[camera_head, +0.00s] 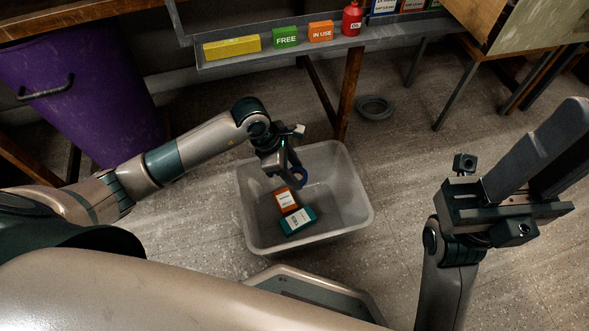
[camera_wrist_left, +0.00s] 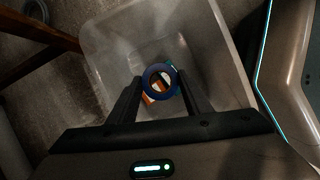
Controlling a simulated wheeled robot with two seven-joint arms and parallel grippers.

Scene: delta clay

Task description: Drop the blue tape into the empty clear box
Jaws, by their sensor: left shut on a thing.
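The blue tape (camera_head: 302,178) is a ring held between the fingertips of my left gripper (camera_head: 293,170). In the left wrist view, the tape (camera_wrist_left: 146,80) sits between the two dark fingers of the left gripper (camera_wrist_left: 160,88). The tape is above the inside of a clear box (camera_head: 350,205) on the floor. This box is not empty: an orange-and-white carton (camera_head: 285,199) and a teal-and-white carton (camera_head: 297,221) lie in it. The clear box (camera_wrist_left: 105,40) fills much of the wrist view. My right gripper (camera_head: 540,165) is raised at the right; its fingers look apart with nothing between them.
A purple bin (camera_head: 85,90) stands at the left. A grey shelf (camera_head: 275,58) at the back bears a yellow block (camera_head: 232,47), FREE and IN USE signs and a red oil can (camera_head: 352,20). A grey ring (camera_head: 375,107) lies on the floor behind the box. Floor right of the box is clear.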

